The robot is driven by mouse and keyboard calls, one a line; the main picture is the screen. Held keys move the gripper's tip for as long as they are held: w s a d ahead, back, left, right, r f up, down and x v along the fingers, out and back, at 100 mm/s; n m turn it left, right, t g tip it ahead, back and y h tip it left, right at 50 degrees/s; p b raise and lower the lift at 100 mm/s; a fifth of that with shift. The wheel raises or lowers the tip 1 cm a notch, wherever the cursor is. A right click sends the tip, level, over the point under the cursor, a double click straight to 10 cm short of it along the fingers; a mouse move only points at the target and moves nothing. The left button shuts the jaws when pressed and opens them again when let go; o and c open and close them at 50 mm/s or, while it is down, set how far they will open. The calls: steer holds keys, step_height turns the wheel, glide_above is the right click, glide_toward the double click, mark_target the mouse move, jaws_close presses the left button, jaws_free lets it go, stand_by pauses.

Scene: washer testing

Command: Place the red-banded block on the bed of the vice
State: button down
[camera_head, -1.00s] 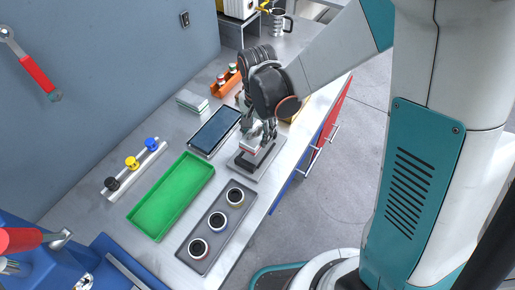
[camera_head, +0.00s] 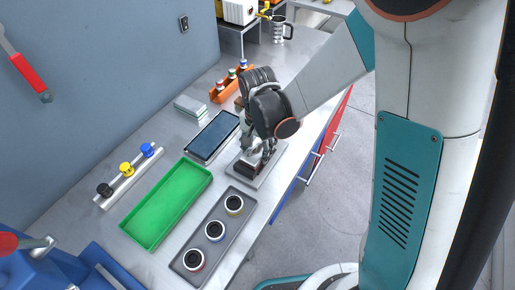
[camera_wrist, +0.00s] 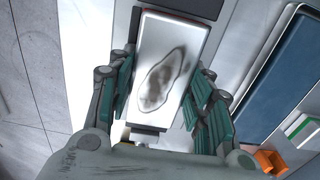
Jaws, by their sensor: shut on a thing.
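My gripper (camera_head: 262,158) points down over the small grey vice (camera_head: 272,169) on the bench. In the wrist view, my gripper (camera_wrist: 165,90) is shut on the block (camera_wrist: 168,50), with green-lined fingers along both long sides. In the head view the block is low, at the vice's dark bed, mostly hidden by the fingers. I cannot tell whether it touches the bed.
A dark-screened tablet (camera_head: 213,136) lies beside the vice. A green tray (camera_head: 168,203) and a grey tray with several round parts (camera_head: 239,193) lie in front. An orange rack (camera_head: 219,97) stands behind, and a rail with coloured knobs (camera_head: 115,193) is at left.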

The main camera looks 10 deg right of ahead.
mark_target(257, 148)
steer(key=c, duration=0.8)
jaws_free()
step_height(257, 148, up, 12)
steer(key=p, duration=0.4)
steer(key=shift+r, duration=0.1)
